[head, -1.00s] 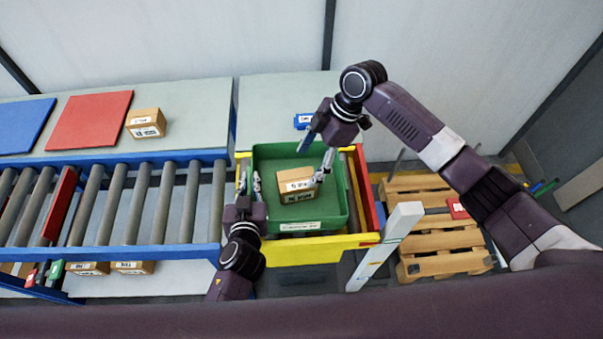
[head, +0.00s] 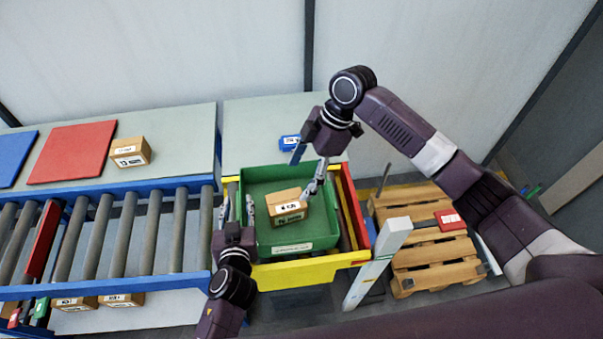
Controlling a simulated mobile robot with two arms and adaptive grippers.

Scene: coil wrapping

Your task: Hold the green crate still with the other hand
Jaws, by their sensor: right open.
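The green crate (head: 268,184) sits in a yellow frame in the middle of the head view. A brown carton (head: 287,207) with white labels lies inside it. My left gripper (head: 238,208) is at the crate's left wall, fingers apart, one on the outer side and one on the inner side. Whether they touch the wall I cannot tell. My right gripper (head: 306,168) is open over the crate's far right part, one finger close to the carton's right corner; contact is unclear.
A yellow frame (head: 310,271) with a red side surrounds the crate. A roller conveyor (head: 123,238) is on the left. A grey table behind holds red (head: 72,152) and blue mats and a carton (head: 130,152). A white post (head: 378,262) and a wooden pallet (head: 436,258) stand on the right.

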